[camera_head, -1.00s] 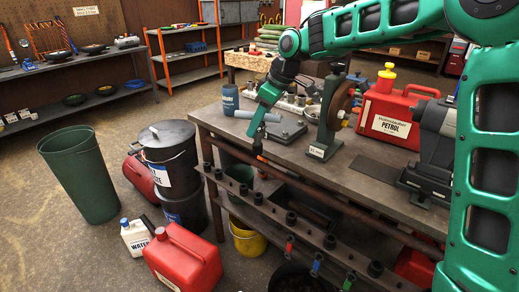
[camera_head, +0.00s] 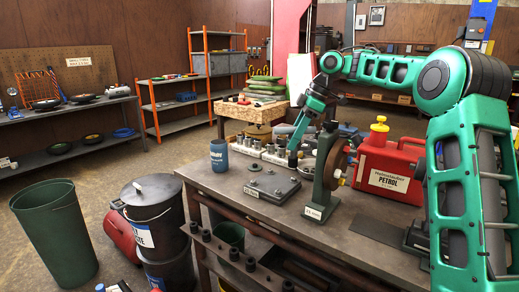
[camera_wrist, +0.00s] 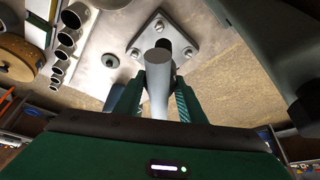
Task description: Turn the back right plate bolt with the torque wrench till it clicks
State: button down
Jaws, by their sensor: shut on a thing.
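My gripper (camera_head: 294,146) is over the back right part of the grey steel plate (camera_head: 262,192) on the workbench. Its fingers are shut on the torque wrench, a grey shaft (camera_wrist: 158,88) between the green fingers in the wrist view. A dark lower end of the wrench (camera_head: 292,160) shows below the gripper in the head view, close to the plate's back right corner. In the wrist view the square plate (camera_wrist: 172,34) has bolts at its corners, and the wrench hides part of it. I cannot tell whether the wrench touches a bolt.
A green upright stand with a brown wheel (camera_head: 325,175) is close on the right, with the red petrol can (camera_head: 388,168) beyond. A row of sockets (camera_head: 265,150) is behind the plate. A blue cup (camera_head: 219,156) is at the left. The bench front left is clear.

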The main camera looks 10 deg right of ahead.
aim_at(295, 152)
jog(key=shift+w+d+r, duration=0.25)
jog(key=shift+w+d, duration=0.35)
jog(key=shift+d, duration=0.15)
jog(key=shift+a+f, duration=0.25)
jog(key=shift+f, duration=0.4)
jog(key=shift+a+f, duration=0.1)
jog(key=shift+f, duration=1.5)
jog(key=shift+f, duration=1)
dwell(0.5)
jog(key=shift+m, duration=0.3)
